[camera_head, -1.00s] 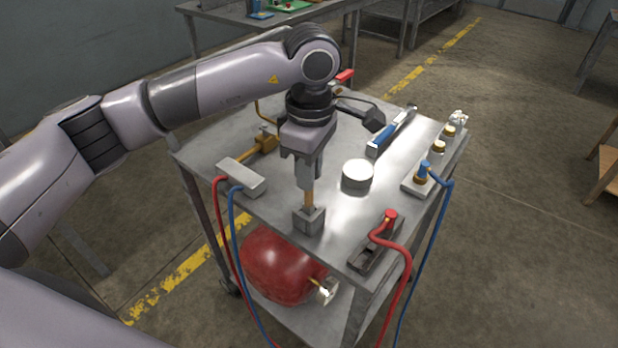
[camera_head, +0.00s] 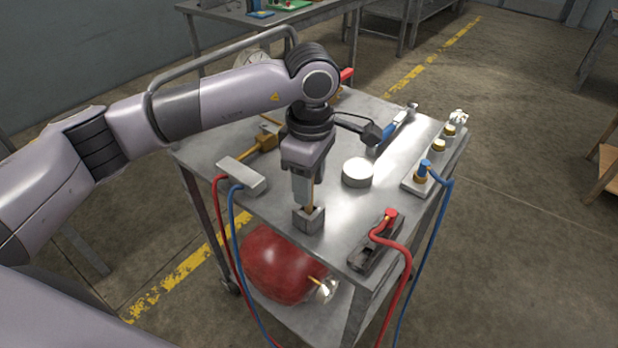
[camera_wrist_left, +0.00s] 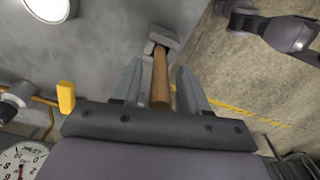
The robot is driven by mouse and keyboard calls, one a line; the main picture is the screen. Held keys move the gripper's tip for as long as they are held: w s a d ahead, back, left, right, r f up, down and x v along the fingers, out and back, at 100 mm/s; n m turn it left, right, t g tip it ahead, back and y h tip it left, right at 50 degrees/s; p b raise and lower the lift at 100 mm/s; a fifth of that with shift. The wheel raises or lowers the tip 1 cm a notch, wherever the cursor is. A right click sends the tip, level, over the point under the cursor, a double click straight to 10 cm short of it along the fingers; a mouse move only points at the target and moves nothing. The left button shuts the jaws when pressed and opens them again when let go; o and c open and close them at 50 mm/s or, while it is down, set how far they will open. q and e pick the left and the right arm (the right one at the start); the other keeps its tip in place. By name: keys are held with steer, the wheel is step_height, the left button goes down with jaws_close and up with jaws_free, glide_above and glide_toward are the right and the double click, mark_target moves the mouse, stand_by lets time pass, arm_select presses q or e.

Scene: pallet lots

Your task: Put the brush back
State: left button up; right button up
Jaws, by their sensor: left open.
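My left gripper (camera_head: 304,200) points down at the handle, just above the holder. In the left wrist view, the handle (camera_wrist_left: 160,80) stands between the two open fingers (camera_wrist_left: 158,85), with a visible gap on each side, and its far end meets the grey holder (camera_wrist_left: 162,38).
On the metal cart (camera_head: 325,240) are a round silver tin (camera_head: 357,173), a grey block (camera_head: 241,176), a red-plugged clamp (camera_head: 376,240), a terminal strip (camera_head: 422,182) and a blue-handled tool (camera_head: 395,128). Red and blue cables hang off the edge. A red tank (camera_head: 278,265) lies below.

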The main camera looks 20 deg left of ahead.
arm_select(q)
step_height(320, 180, up, 12)
steer(key=shift+d+r+b, duration=0.1)
steer(key=shift+d+b, duration=0.05)
steer(key=shift+b, duration=0.4)
